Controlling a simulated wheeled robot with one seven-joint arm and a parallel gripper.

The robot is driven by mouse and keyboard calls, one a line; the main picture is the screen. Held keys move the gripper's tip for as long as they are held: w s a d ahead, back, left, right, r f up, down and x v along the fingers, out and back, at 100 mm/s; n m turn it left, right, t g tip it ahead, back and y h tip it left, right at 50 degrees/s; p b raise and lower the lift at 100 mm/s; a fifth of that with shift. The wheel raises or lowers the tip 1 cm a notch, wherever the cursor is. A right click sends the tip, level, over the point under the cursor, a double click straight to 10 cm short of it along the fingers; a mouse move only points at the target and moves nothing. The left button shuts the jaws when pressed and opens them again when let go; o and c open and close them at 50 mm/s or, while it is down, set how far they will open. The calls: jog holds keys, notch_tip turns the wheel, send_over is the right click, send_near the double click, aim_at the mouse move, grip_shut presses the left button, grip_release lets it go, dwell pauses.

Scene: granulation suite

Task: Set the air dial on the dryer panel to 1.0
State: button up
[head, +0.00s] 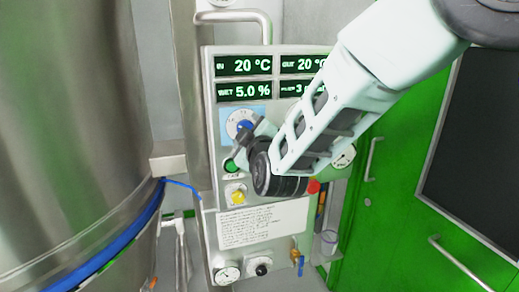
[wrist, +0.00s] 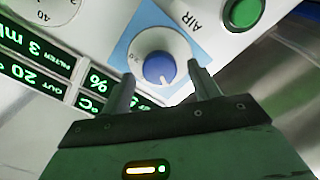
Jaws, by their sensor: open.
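The air dial has a white numbered face (head: 238,117) on a light blue square of the dryer panel (head: 262,180), with a blue knob (head: 246,127) at its centre. In the wrist view the blue knob (wrist: 159,67) shows a small white mark near its lower edge; I cannot read its setting. The word AIR stands beside the dial. My gripper (wrist: 161,74) is open, with one finger on each side of the knob in that view. Gaps show between the fingers and the knob; I cannot tell how near they are in depth. In the head view my arm partly hides the panel.
A green button (head: 231,166), a yellow knob (head: 236,194) and a red button (head: 313,186) sit below the dial. Green displays (head: 244,66) are above. A gauge (head: 344,157) is at right. A large steel vessel (head: 65,120) stands left, green doors (head: 385,190) right.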

jog(key=b+v, duration=0.4)
jog(key=v, duration=1.2)
jog(key=shift+s+b, duration=0.15)
jog(key=shift+b, duration=0.25)
jog(key=s+f+m+g+y, duration=0.1)
jog(key=s+f+m+g, duration=0.1)
jog(key=s+f+g, duration=0.8)
jog(key=s+d+f+m+g+h, duration=0.2)
jog(key=s+d+f+g, duration=0.1)
jog(key=s+d, duration=0.2)
jog(key=s+d+f+m+g+h, duration=0.1)
jog(key=s+d+f+g+h, duration=0.2)
jog(key=s+d, duration=0.3)
jog(key=shift+s+d+f+m+g, duration=0.3)
jog(key=shift+s+m+g, duration=0.1)
jog(key=shift+s+g, duration=0.25)
